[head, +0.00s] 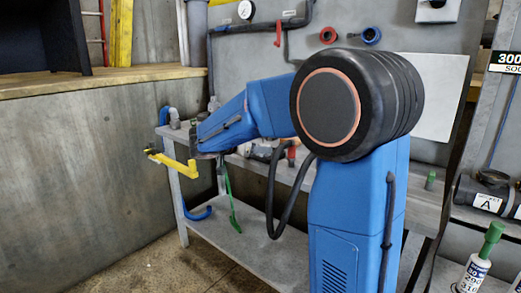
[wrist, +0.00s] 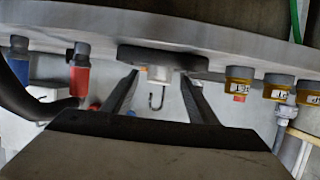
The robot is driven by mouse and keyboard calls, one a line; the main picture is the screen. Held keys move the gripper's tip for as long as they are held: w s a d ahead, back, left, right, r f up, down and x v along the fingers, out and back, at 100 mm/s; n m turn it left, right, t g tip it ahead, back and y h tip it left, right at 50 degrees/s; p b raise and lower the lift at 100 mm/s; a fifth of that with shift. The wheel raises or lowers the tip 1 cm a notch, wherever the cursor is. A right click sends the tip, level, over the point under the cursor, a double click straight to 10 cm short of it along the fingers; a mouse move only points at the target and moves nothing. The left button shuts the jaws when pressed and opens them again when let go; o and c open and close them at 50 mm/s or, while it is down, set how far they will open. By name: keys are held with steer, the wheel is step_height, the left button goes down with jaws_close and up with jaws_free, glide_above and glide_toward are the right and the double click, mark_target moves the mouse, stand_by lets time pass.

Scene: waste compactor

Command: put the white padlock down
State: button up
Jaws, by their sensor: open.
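The white padlock (wrist: 160,74) shows in the wrist view, with its thin dark shackle (wrist: 156,102) pointing down in that picture. Its white body is against a round black base (wrist: 163,57) at the edge of a grey surface (wrist: 215,27). My gripper (wrist: 160,78) is open, with one finger on each side of the padlock and gaps visible between the fingers and its body. In the head view my arm reaches to the bench (head: 262,237), and its wrist end is near the bench's far left. The padlock cannot be made out there.
In the head view, a yellow bar (head: 172,161) juts from the bench's left end. A green item (head: 231,205) hangs below.

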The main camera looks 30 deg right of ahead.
steer(key=v, duration=1)
steer(key=s+d+f+n+g+y, duration=0.1)
steer(key=s+f+n+y, duration=0.25)
steer(key=s, duration=0.65)
steer(key=s+d+f+n+g+y, duration=0.1)
steer(key=s+f+n+y, duration=0.3)
steer(key=s, duration=0.7)
steer(key=s+a+f+n+t+y, duration=0.1)
steer(key=s+a+f+n+y, duration=0.1)
steer(key=s, duration=0.5)
steer(key=s+a+f+n+t+y, duration=0.1)
steer(key=s+a+f+n+y, duration=0.2)
steer(key=s+a+f, duration=0.4)
steer(key=shift+a+f+n+y, duration=0.3)
steer(key=shift+f+n+y, duration=0.05)
steer(key=shift+n, duration=0.4)
